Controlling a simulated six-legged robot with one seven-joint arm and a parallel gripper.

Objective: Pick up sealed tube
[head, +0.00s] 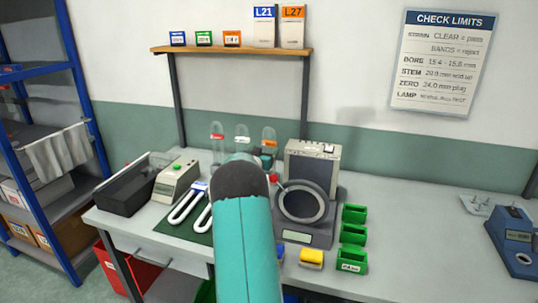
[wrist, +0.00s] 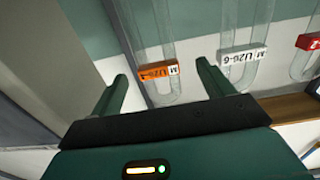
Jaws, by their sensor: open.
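Three clear glass tubes with rounded ends stand in a row at the back of the bench in the head view: a red-labelled tube (head: 217,131), a white-labelled tube (head: 242,132) and an orange-labelled tube (head: 269,134). In the wrist view, the orange-labelled tube (wrist: 160,92) shows between the fingertips of my gripper (wrist: 166,86), with space on both sides. My gripper is open and empty. The white-labelled tube (wrist: 226,72) is just right of the right finger; the red-labelled tube (wrist: 304,62) is at the right edge. I cannot tell which tube is sealed.
A grey ring-shaped instrument (head: 303,203) stands right of my arm, before a beige box (head: 312,160). A shelf (head: 235,50) hangs above the tubes.

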